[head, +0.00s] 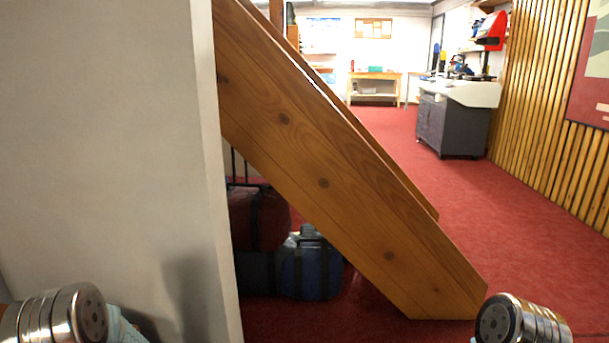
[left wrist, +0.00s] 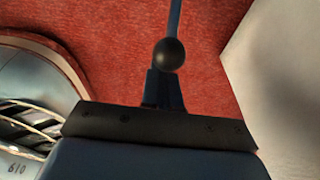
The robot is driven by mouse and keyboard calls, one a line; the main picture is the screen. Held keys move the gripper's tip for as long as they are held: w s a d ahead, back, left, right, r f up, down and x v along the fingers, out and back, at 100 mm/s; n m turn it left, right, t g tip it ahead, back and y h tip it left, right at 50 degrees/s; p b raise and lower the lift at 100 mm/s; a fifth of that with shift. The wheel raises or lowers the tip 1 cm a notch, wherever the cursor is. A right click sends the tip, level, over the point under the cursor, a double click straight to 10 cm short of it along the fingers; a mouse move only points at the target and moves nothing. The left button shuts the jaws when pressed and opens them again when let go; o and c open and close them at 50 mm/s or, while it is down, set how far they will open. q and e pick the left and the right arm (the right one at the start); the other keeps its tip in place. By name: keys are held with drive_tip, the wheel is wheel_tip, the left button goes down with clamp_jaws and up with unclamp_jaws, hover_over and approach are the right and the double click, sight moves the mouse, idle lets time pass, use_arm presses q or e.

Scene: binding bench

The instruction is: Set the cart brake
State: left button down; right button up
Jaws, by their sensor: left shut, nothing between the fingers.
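A dark ball knob (left wrist: 168,53) on a thin blue-grey rod (left wrist: 174,18) shows at the upper middle of the left wrist view. It may be the cart's brake lever; I cannot tell for sure. My left gripper (left wrist: 163,78) is shut and empty, its dark fingers together just below the ball in that picture. The ball overlaps the fingertips, so I cannot tell whether they touch. The rod's upper end is cut off by the frame. In the head view neither gripper shows, and I cannot make out the brake there.
A white panel (head: 110,140) fills the left of the head view. A sloping wooden stair side (head: 324,183) stands beside it, with bags (head: 310,265) underneath. Open red carpet (head: 440,200) leads to a grey cabinet (head: 453,122). A round metallic thing (left wrist: 22,75) lies left in the wrist view.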

use_arm(q)
drive_tip(key=shift+a+r, duration=0.1)
drive_tip(key=shift+r, duration=0.05)
drive_tip(key=shift+a+r+p, duration=0.3)
drive_tip(key=shift+a+r, duration=0.35)
drive_tip(key=shift+a, duration=0.2)
drive_tip(key=shift+w+a+r, duration=0.1)
drive_tip(key=shift+a+r, duration=0.1)
drive_tip(key=shift+a, duration=0.45)
drive_tip(key=shift+a+r, duration=0.1)
idle(0.3)
